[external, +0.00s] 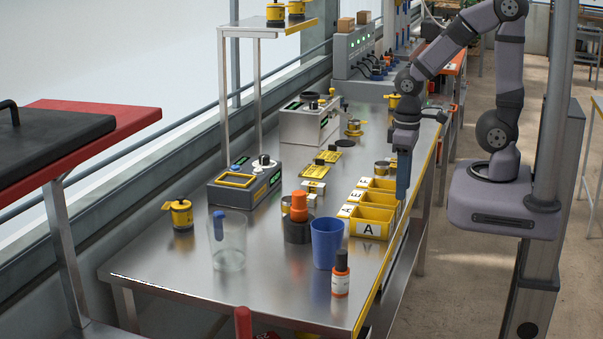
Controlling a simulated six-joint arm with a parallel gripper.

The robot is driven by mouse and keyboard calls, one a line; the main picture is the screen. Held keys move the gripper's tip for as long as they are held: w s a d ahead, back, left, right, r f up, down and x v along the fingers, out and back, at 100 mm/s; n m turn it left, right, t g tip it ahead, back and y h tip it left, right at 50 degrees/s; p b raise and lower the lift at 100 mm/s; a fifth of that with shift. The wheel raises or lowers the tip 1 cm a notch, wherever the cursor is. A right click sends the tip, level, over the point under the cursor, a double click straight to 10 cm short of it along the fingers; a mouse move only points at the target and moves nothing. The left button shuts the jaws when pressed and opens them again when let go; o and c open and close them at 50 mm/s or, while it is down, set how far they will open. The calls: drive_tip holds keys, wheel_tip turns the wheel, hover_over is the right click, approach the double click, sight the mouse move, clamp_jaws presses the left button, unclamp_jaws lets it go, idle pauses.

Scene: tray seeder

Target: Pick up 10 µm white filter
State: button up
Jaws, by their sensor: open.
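My gripper (403,190) points straight down beside the right edge of the steel table, close to the yellow bins; its fingers are seen edge-on, so the gap between them is hard to see. Nothing shows held in it. I cannot single out a 10 µm white filter: the small parts are too small to read. Several yellow bins (371,229) stand in a row, the front one labelled A. Their contents are mostly hidden.
A grey instrument (245,184) is at left. The front left tabletop (170,268) is clear.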

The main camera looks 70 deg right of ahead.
sight(345, 252)
drive_tip(key=shift+o, duration=0.3)
drive_tip(key=s+a+f+n+g+h+p, duration=0.1)
drive_tip(key=s+a+n+g+p, duration=0.25)
drive_tip(key=a, duration=0.55)
drive_tip(key=w+a+f+n+t, duration=0.1)
drive_tip(key=a, duration=0.5)
drive_tip(key=w+a+n+p, duration=0.1)
drive_tip(key=w+a+n, duration=0.1)
drive_tip(key=a, duration=0.5)
drive_tip(key=w+a+f+n+t, duration=0.1)
drive_tip(key=a, duration=0.6)
drive_tip(key=shift+w+a+f+t, duration=0.2)
drive_tip(key=shift+a+f+t, duration=0.05)
drive_tip(key=shift+f+t, duration=0.1)
drive_tip(key=w+a+r+m, duration=0.1)
drive_tip(key=a, duration=0.1)
drive_tip(key=w+a+r+m, duration=0.1)
drive_tip(key=w+a+m, duration=0.1)
drive_tip(key=w+a+r+m+t+y, duration=0.1)
drive_tip(key=w+a+r, duration=0.1)
drive_tip(key=shift+r+m, duration=0.1)
drive_tip(key=shift+m, duration=0.15)
drive_tip(key=m, duration=0.3)
drive_tip(key=shift+s+d+m, duration=0.25)
drive_tip(key=shift+d+m, duration=0.05)
